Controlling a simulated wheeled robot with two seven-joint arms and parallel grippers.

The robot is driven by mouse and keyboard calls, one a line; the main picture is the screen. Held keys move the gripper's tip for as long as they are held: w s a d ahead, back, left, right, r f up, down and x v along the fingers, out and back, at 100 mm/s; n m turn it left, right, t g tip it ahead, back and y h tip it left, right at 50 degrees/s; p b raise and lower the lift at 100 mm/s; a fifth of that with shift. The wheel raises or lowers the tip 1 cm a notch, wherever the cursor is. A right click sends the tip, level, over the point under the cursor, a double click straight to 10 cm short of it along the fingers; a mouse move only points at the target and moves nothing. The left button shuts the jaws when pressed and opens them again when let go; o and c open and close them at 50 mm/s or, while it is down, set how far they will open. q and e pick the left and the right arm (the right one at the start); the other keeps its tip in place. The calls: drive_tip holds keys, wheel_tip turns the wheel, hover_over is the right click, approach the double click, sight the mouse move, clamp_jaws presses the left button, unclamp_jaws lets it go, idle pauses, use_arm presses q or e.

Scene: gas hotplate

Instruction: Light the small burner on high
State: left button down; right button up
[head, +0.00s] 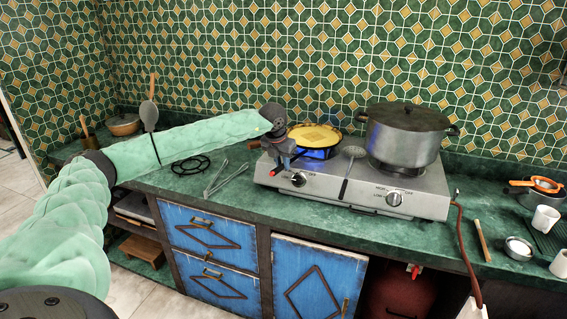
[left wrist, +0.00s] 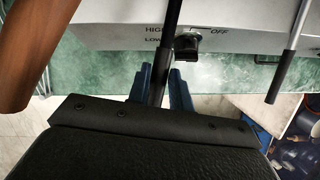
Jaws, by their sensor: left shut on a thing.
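The silver two-burner hotplate (head: 360,188) stands on the green counter. Its left knob (head: 298,179) shows in the left wrist view (left wrist: 187,46) beside the HIGH, LOW and OFF marks. The right knob (head: 394,198) is clear of my arm. A yellowish pan (head: 316,136) sits over the left burner, with bright blue below it; I cannot tell whether this is flame. A large lidded pot (head: 405,140) covers the right burner. My left gripper (head: 281,165) is at the hotplate's front left, its blue fingers (left wrist: 160,88) shut on a dark thin rod (left wrist: 171,28) extending over the hotplate.
A skimmer (head: 350,167) leans across the hotplate's middle. Tongs (head: 225,180) and a black trivet (head: 190,165) lie left. A reddish hose (head: 460,235) hangs at the right. Cups (head: 545,220) stand far right. A red gas bottle (head: 400,295) is below.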

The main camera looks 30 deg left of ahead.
use_arm(q)
drive_tip(key=shift+s, duration=0.2)
drive_tip(key=s+r+b, duration=0.2)
drive_tip(key=s+b, duration=0.3)
drive_tip(key=s, duration=1.2)
drive_tip(key=shift+d+r, duration=0.15)
drive_tip(key=shift+d, duration=0.2)
